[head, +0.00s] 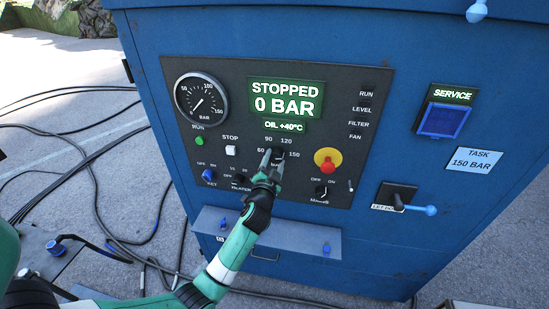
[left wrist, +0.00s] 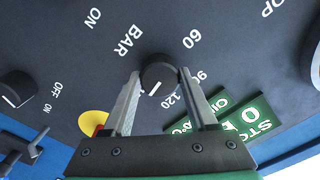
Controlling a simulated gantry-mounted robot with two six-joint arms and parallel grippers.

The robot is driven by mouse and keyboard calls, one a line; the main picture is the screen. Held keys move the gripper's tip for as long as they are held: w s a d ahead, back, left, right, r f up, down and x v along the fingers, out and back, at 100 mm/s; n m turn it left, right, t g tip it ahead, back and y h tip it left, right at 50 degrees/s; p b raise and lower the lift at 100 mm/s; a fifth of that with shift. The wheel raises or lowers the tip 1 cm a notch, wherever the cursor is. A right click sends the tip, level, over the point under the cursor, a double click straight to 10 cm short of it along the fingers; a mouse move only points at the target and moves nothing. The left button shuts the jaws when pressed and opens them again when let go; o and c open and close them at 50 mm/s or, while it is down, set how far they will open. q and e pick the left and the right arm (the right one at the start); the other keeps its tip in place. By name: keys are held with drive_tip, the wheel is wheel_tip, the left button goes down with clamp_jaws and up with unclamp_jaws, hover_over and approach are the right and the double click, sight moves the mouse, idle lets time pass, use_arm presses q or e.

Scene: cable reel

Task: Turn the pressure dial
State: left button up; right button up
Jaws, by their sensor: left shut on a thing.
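The pressure dial (left wrist: 158,75) is a round black knob on the dark control panel, marked 60, 90, 120 and 150 in the head view. My left gripper (head: 272,162) reaches it from below and hides most of it there. In the left wrist view my left gripper's fingers (left wrist: 160,90) are shut on the knob from both sides. Its white pointer mark is turned to the side of 120 away from 90; 150 is hidden there. The display (head: 287,101) reads STOPPED, 0 BAR. A card (head: 474,160) reads TASK 150 BAR. My right gripper is not in view.
A red emergency button on a yellow base (head: 328,161) sits just right of the dial. A round gauge (head: 201,99), a STOP button (head: 230,150) and small switches surround it. A blue-tipped handle (head: 418,209) sticks out at right. Black cables lie on the ground at left.

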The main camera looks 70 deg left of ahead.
use_arm(q)
drive_tip(key=shift+r+m+p, duration=0.1)
drive_tip(key=shift+m+p, duration=0.2)
drive_tip(key=shift+m, duration=0.6)
drive_tip(key=o, duration=1.4)
drive_tip(key=shift+c, duration=0.2)
drive_tip(key=v, duration=1.1)
drive_tip(key=shift+s+d+p, duration=0.2)
drive_tip(key=shift+d+p, duration=0.1)
drive_tip(key=shift+p, duration=0.1)
